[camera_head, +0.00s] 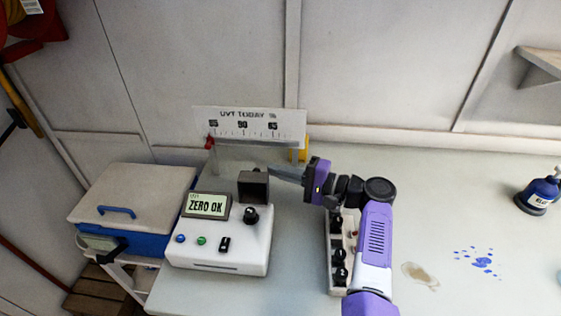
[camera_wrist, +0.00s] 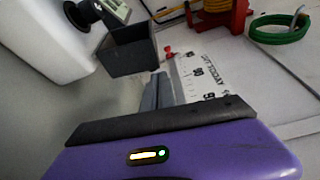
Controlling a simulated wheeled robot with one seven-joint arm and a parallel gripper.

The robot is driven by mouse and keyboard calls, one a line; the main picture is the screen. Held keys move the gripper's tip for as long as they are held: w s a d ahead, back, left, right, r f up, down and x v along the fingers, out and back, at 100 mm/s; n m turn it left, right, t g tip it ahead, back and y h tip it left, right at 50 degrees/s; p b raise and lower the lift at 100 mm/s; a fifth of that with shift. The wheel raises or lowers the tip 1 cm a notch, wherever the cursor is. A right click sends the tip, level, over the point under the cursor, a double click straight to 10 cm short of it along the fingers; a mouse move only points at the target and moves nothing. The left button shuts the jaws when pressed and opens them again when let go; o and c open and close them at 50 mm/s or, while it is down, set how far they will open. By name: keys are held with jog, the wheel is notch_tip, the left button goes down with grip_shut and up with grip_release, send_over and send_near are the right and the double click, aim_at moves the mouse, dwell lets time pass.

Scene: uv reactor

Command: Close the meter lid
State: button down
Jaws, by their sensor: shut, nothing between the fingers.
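The white meter (camera_head: 222,240) sits on the bench at left of centre, its screen reading "ZERO OK". Its dark, box-like lid (camera_head: 253,187) stands raised at the back right of the meter, behind the black knob (camera_head: 251,214). The lid also shows in the wrist view (camera_wrist: 128,56), with the meter's white body at upper left. My gripper (camera_head: 272,170) is shut and empty, pointing left, with its tips close to the lid's right upper side. In the wrist view the closed fingers (camera_wrist: 158,76) end close beside the lid; I cannot tell whether they touch it.
A "UVT TODAY %" scale board (camera_head: 248,124) stands behind the meter. A blue cooler with a pale lid (camera_head: 130,193) is at left. A white rack (camera_head: 333,285) with dark-topped items lies below my arm. A blue bottle (camera_head: 540,194) stands far right. The bench right of my arm is mostly clear.

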jog(key=shift+s, duration=0.3)
dwell(0.4)
